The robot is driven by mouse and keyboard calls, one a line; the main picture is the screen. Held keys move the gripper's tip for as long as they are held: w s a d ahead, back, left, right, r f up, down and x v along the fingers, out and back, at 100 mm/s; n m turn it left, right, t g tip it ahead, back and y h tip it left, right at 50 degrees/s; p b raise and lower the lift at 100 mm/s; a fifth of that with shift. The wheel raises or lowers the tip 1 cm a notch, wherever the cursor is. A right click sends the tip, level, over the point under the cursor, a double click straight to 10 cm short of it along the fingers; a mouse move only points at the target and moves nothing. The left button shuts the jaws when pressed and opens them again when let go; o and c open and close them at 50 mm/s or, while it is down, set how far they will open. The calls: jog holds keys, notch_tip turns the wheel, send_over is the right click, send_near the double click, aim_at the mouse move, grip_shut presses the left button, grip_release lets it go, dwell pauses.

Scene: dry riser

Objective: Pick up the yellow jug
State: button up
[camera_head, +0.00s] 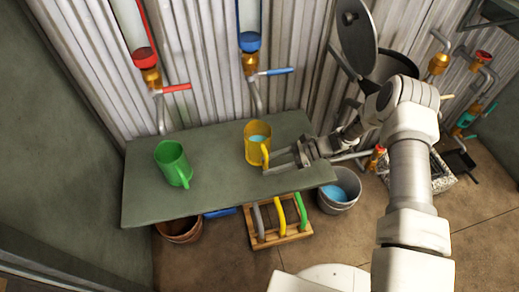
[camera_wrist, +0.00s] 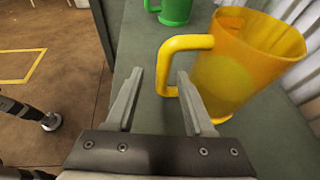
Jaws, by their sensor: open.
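The yellow jug (camera_head: 257,143) stands upright on the grey-green table, with water inside and its handle on the side toward my gripper. In the wrist view the jug (camera_wrist: 240,65) fills the upper right, and its handle (camera_wrist: 184,44) reaches out to the left. My gripper (camera_head: 266,161) comes in from the right at the jug's near side. In the wrist view the fingers (camera_wrist: 160,82) are apart. The lower part of the handle lies just beyond the gap between the fingertips. I cannot tell whether the handle is between them.
A green jug (camera_head: 173,163) stands on the left of the table (camera_head: 215,195). A bucket of water (camera_head: 339,187) and a wooden rack (camera_head: 279,221) are on the floor below. Red-marked (camera_head: 145,57) and blue-marked (camera_head: 250,42) pipes with taps hang over the table's back edge.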

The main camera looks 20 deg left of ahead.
jog(key=b+x, duration=0.1)
jog(key=x, duration=0.3)
jog(key=shift+a, duration=0.35)
grip_shut()
dwell(1.0)
